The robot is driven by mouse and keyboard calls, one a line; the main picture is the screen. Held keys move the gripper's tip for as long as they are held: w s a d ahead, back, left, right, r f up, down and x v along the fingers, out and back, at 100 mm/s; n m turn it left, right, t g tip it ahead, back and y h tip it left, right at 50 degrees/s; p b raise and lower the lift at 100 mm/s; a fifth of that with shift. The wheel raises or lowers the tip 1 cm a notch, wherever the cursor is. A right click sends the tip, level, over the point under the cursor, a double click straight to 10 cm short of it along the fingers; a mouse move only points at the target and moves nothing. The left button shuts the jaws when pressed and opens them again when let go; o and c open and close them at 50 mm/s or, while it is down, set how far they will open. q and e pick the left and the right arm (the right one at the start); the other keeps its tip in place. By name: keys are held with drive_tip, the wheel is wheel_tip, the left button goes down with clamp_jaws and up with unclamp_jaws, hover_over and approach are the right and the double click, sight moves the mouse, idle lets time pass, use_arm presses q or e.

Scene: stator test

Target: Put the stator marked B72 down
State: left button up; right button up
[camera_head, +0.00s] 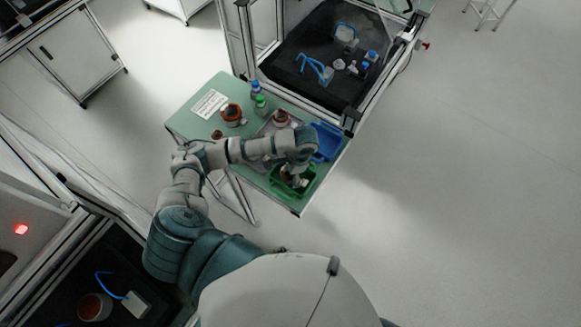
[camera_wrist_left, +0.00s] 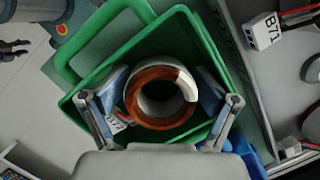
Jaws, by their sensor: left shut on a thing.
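The stator (camera_wrist_left: 152,76), a ring with copper-coloured windings and a pale rim, sits between the two fingers of my left gripper (camera_wrist_left: 162,88). Its tag (camera_wrist_left: 115,123) hangs beside the left finger and appears to read B72. My left gripper is shut on the stator, over the green bin (camera_wrist_left: 92,55), with the bin's walls around it. I cannot tell whether the stator touches the bin's floor. In the head view my left gripper (camera_head: 291,176) reaches down at the green bin (camera_head: 298,194), and the stator is mostly hidden there. My right gripper is not in view.
The green bin stands at the front corner of the table (camera_head: 185,121). A blue bin (camera_head: 329,141) is beside it. A tray holds another stator (camera_head: 282,117), and a B71 tag (camera_wrist_left: 267,29) shows near it. Two bottles (camera_head: 257,92) and another stator (camera_head: 232,114) stand further back.

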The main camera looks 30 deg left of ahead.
use_arm(q)
drive_tip(key=v, duration=1.3)
